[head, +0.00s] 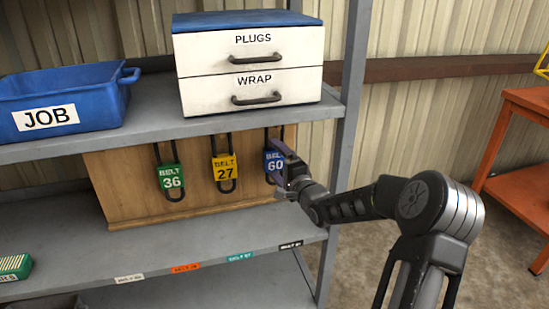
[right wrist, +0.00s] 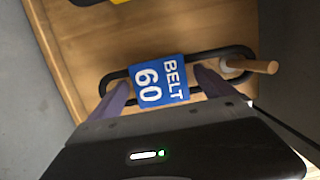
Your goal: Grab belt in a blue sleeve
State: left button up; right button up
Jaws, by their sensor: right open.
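The belt in a blue sleeve (head: 273,160), marked BELT 60, hangs at the right end of a wooden board on the shelf. In the right wrist view the blue sleeve (right wrist: 160,82) lies across the black belt loop, and the loop hangs on a wooden peg (right wrist: 250,66). My right gripper (head: 281,166) is at this belt. Its two fingers (right wrist: 163,86) are apart, one on each side of the sleeve along the loop. Whether they touch the belt I cannot tell. My left gripper is not in view.
A green-sleeved belt (head: 171,177) and a yellow-sleeved belt (head: 224,167) hang to the left on the wooden board (head: 120,190). Above are a blue JOB bin (head: 95,92) and a white drawer unit (head: 250,65). A grey shelf post (head: 349,100) stands close right of the gripper.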

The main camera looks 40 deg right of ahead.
jog(key=shift+c, duration=0.3)
jog(key=c, duration=1.5)
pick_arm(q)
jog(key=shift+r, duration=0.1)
pick_arm(e)
jog(key=shift+r, duration=0.1)
